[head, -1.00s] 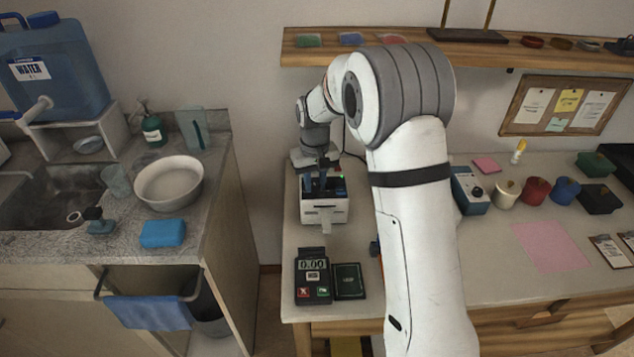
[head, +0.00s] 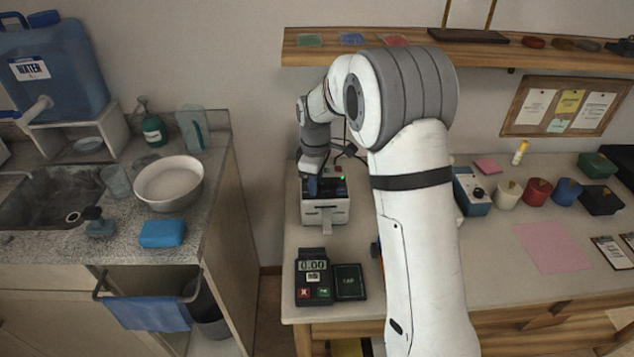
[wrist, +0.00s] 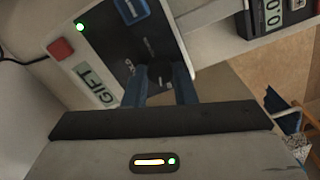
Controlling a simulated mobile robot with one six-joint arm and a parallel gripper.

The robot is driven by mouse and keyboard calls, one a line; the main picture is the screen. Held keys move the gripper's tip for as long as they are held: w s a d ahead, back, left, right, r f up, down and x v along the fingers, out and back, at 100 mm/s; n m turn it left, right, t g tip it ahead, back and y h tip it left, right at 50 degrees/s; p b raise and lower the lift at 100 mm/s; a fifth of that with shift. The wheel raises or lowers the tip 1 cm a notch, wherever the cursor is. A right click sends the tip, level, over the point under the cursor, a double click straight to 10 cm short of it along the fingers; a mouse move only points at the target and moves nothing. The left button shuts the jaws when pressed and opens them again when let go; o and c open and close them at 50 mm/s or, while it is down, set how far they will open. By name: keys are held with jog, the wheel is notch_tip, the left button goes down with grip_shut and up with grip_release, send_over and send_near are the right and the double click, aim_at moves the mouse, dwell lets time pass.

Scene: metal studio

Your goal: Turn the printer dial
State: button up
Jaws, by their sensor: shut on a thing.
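The printer (head: 326,209) is a small white box with a dark top, on the left end of the bench. The black round dial (wrist: 158,75) sits on this panel. My gripper (wrist: 160,84) has its two blue fingers on either side of the dial, shut on it. In the head view my gripper (head: 313,188) is over the printer's left part and the dial is hidden.
A payment terminal (head: 313,277) and a dark card pad (head: 349,282) lie in front of the printer. A blue box with a knob (head: 471,191) and several colored pots stand to the right, beyond my arm. A shelf (head: 300,49) runs above the bench.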

jog(key=shift+n, duration=1.9)
jog(key=o, duration=1)
notch_tip(320, 180, up, 8)
jog(key=shift+f, duration=0.1)
